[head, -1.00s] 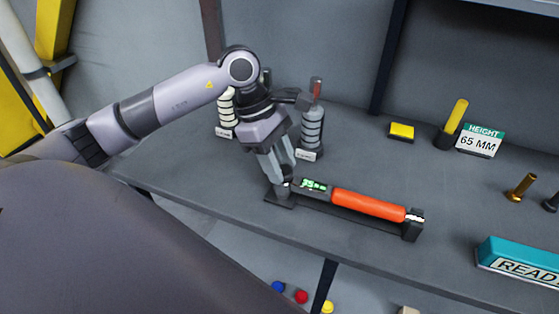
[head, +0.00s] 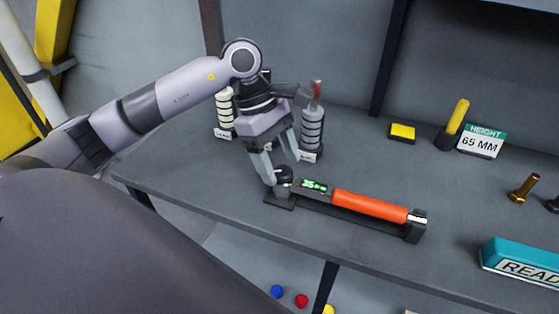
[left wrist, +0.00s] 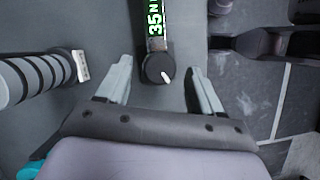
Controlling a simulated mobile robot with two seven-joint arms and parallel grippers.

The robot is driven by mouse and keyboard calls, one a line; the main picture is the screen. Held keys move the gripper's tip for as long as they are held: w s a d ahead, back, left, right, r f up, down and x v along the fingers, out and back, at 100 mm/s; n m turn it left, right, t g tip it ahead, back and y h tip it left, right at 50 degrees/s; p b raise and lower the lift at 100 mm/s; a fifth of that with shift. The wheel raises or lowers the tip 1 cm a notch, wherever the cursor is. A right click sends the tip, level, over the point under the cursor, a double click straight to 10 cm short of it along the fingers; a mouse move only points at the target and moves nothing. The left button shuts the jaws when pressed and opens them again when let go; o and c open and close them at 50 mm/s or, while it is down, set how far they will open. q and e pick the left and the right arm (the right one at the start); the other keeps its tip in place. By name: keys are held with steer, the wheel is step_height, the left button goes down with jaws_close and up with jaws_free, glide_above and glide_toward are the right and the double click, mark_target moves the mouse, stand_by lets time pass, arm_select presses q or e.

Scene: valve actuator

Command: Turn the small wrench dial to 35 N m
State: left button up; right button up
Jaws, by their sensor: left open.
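The small wrench (head: 365,205) lies in a dark cradle on the grey bench, with an orange grip to the right and a green lit display (head: 314,186). My right gripper is not in view.
Two ringed cylinders stand behind the gripper, one white (head: 225,112) and one grey with a red tip (head: 312,130). A yellow block (head: 402,132), a yellow peg (head: 458,116), a height card (head: 481,141) and a teal ready sign (head: 520,262) are to the right.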

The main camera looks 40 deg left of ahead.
arm_select(q)
steer(key=v, duration=0.6)
steer(key=shift+r+b, duration=0.25)
steer(key=shift+b, duration=0.1)
steer(key=shift+s+a, duration=0.1)
steer(key=shift+a, duration=0.05)
